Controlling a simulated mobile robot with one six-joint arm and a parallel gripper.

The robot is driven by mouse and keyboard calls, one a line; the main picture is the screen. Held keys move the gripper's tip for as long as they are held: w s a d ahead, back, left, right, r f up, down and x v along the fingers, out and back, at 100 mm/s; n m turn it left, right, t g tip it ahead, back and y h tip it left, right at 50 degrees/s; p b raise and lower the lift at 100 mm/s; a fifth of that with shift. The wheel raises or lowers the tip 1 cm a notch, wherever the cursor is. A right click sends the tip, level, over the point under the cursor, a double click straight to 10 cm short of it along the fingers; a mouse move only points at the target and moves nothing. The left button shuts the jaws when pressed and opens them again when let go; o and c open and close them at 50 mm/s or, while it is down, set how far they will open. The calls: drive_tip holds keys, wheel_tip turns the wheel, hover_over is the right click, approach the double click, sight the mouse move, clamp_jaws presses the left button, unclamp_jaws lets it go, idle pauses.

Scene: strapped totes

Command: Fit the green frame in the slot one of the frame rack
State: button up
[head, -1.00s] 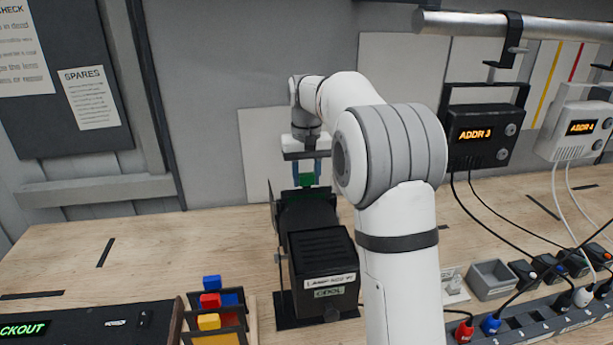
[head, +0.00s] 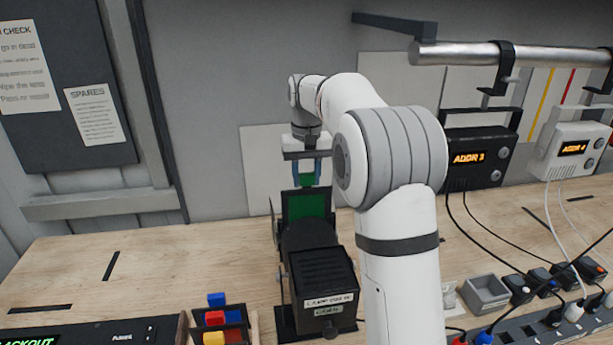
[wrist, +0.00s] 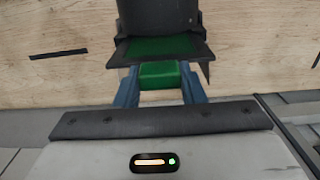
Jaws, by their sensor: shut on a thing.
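The green frame (head: 306,206) is a dark-edged plate with a green panel and a green tab on top. It stands upright at the back of the black lamp (head: 322,275). My gripper (head: 306,178) is above it, shut on its green tab. The frame's lower edge is hidden behind the lamp, so I cannot tell whether it is clear of it. In the wrist view, the blue fingers (wrist: 160,82) hold the tab, with the green panel (wrist: 158,46) beyond. The frame rack (head: 253,326) is at the bottom, left of the lamp, with blue, red and yellow-tabbed frames. Its slot numbers cannot be read.
A black box (head: 110,335) with a lit display lies left of the rack. A small grey tray (head: 485,292), plugs and cables fill the right side. The bench left of the lamp is mostly bare.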

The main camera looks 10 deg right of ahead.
drive_tip(key=shift+r, duration=2.8)
